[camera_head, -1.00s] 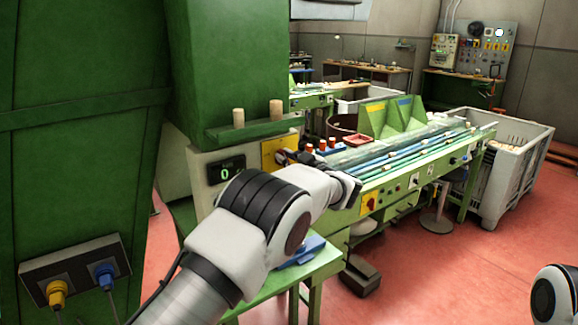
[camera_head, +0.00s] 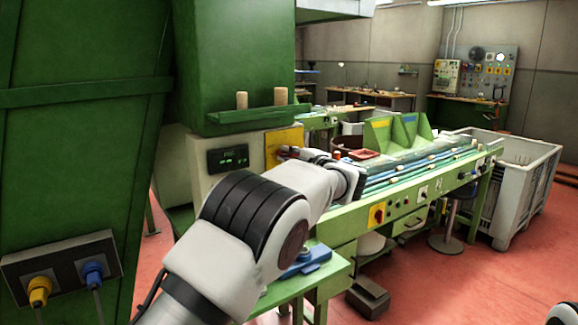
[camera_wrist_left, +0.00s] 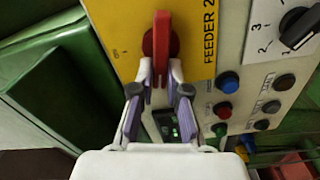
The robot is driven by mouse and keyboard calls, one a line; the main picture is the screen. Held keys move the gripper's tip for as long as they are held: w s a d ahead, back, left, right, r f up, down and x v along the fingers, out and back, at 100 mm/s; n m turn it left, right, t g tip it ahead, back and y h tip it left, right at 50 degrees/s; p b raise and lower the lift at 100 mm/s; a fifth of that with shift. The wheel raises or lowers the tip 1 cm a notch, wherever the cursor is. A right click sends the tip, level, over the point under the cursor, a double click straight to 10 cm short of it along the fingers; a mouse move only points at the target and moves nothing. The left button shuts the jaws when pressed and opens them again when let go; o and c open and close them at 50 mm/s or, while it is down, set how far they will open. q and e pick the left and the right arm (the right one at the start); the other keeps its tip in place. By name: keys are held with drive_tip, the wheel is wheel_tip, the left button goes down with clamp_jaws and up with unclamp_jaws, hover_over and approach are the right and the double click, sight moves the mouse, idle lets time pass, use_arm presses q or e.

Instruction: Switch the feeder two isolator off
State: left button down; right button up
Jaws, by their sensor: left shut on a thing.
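The feeder two isolator is a red handle (camera_wrist_left: 161,42) on a yellow plate (camera_wrist_left: 125,18) lettered "FEEDER 2" in the left wrist view. The handle lies parallel to the lettering. My left gripper (camera_wrist_left: 162,74) is shut on the handle's near end, one finger on each side. In the head view the yellow plate (camera_head: 284,138) shows on the machine's pale front. There my left gripper (camera_head: 291,153) reaches it, and the wrist and fingers hide most of the handle. My right gripper is out of view.
A dark display (camera_head: 228,158) with faint green characters sits left of the plate. A green shelf (camera_head: 258,114) with two corks is above. Push buttons (camera_wrist_left: 228,82) and a black rotary knob (camera_wrist_left: 298,28) are close beside the handle. A green conveyor table (camera_head: 350,222) stands right.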

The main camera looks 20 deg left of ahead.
use_arm(q)
drive_tip(key=shift+a+n+b, duration=0.1)
drive_tip(key=shift+n+b, duration=0.9)
drive_tip(key=shift+n, duration=0.2)
drive_tip(key=shift+w+r+n, duration=0.1)
drive_tip(key=shift+n, duration=0.2)
drive_tip(key=c, duration=1.2)
unclamp_jaws()
drive_tip(key=shift+o, duration=0.2)
drive_tip(key=shift+w+f, duration=0.15)
drive_tip(key=shift+f, duration=0.15)
